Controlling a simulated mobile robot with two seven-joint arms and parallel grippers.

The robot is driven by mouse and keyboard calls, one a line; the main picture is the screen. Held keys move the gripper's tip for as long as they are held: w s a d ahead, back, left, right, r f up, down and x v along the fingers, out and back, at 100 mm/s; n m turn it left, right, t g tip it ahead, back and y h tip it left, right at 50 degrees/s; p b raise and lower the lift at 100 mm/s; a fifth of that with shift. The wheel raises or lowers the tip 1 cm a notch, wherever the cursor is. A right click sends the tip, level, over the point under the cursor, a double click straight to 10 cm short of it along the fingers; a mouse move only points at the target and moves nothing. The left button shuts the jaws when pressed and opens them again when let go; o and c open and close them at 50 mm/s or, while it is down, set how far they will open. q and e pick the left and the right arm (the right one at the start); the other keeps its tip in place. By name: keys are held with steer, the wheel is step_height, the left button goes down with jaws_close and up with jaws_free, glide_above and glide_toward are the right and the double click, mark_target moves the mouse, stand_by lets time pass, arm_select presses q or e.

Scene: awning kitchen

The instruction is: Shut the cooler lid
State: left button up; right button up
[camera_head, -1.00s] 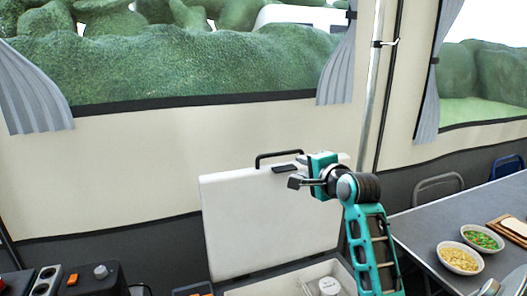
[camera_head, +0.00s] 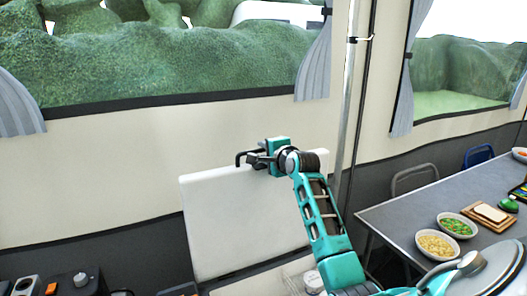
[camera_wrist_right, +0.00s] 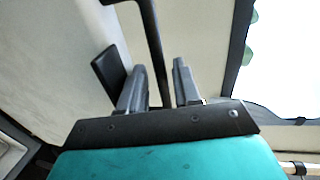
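The cooler's white lid (camera_head: 235,225) stands open and upright, tilted back a little, behind the cooler body (camera_head: 245,287), whose front is cut off by the lower edge. A black handle (camera_head: 241,158) sits on the lid's top edge. My right gripper (camera_head: 257,159) is at this handle, its arm reaching up from the lower right. In the right wrist view the two grey fingers (camera_wrist_right: 160,85) are apart, with the black handle bar (camera_wrist_right: 151,40) running into the gap between them. I cannot tell whether they touch it. My left gripper is not in view.
A grey table (camera_head: 400,212) stands on the right with bowls of corn (camera_head: 437,246) and peas (camera_head: 457,226), and a board with bread (camera_head: 490,213). A pole (camera_head: 346,110) rises behind my arm. A black unit with a knob (camera_head: 80,282) is at lower left.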

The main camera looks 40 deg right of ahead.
steer(key=shift+x, duration=0.8)
steer(key=shift+c, duration=0.4)
jaws_close()
